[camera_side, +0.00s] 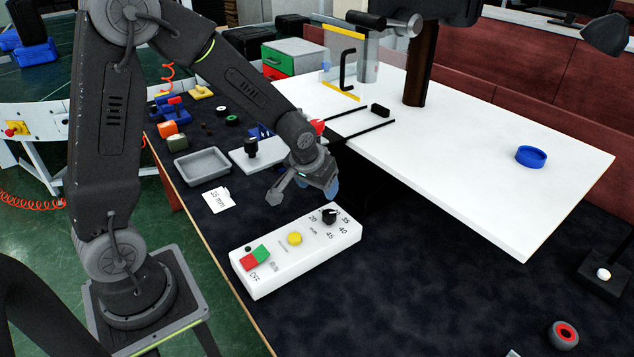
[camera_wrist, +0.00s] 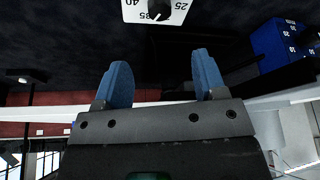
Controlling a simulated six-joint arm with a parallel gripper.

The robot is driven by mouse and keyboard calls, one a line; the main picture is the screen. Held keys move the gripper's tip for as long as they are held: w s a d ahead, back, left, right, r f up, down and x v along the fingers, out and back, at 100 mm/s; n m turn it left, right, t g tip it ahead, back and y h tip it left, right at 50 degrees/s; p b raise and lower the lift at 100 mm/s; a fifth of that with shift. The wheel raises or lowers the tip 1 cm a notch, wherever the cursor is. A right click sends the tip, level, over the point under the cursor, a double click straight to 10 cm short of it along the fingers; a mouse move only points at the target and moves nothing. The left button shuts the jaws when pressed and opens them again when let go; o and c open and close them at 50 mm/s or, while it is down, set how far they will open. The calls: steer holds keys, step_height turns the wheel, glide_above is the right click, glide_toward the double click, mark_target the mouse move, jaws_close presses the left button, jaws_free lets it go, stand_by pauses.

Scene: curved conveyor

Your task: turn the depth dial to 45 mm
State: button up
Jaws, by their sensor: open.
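The depth dial is a black knob (camera_side: 329,215) on the far right end of a white control box (camera_side: 312,257), with printed marks such as 20, 35, 40 and 45 around it. Its pointer direction is too small to read surely. In the wrist view the knob (camera_wrist: 158,11) is at the top edge, partly cut off, with upside-down numbers beside it. My gripper (camera_side: 306,192) is open and empty, above and behind the dial, apart from it. In the wrist view its two blue fingertips (camera_wrist: 161,80) are spread, with the knob beyond them.
The box also has a yellow button (camera_side: 294,238) and a red-green switch (camera_side: 254,258). A card (camera_side: 218,200) with a mm value, a grey tray (camera_side: 202,167) and small parts lie to the left. A white table (camera_side: 470,170) stands behind. The dark mat right of the box is mostly clear.

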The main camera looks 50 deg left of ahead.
mark_target(329, 212)
steer(key=shift+s+r, duration=0.15)
steer(key=shift+r, duration=0.15)
steer(key=shift+d, duration=0.15)
steer(key=w+f+n, duration=0.1)
steer(key=f+n, duration=0.1)
steer(key=f, duration=0.2)
steer(key=w+a+f+n+g+y, duration=0.1)
steer(key=w+f+n, duration=0.1)
steer(key=f, duration=0.2)
steer(key=w+a+f+n, duration=0.1)
steer(key=w+f+n, duration=0.1)
steer(key=f, duration=0.3)
steer(key=shift+w+g+y, duration=0.2)
steer(key=shift+g+y, duration=0.1)
steer(key=shift+y, duration=0.1)
steer(key=c, duration=0.9)
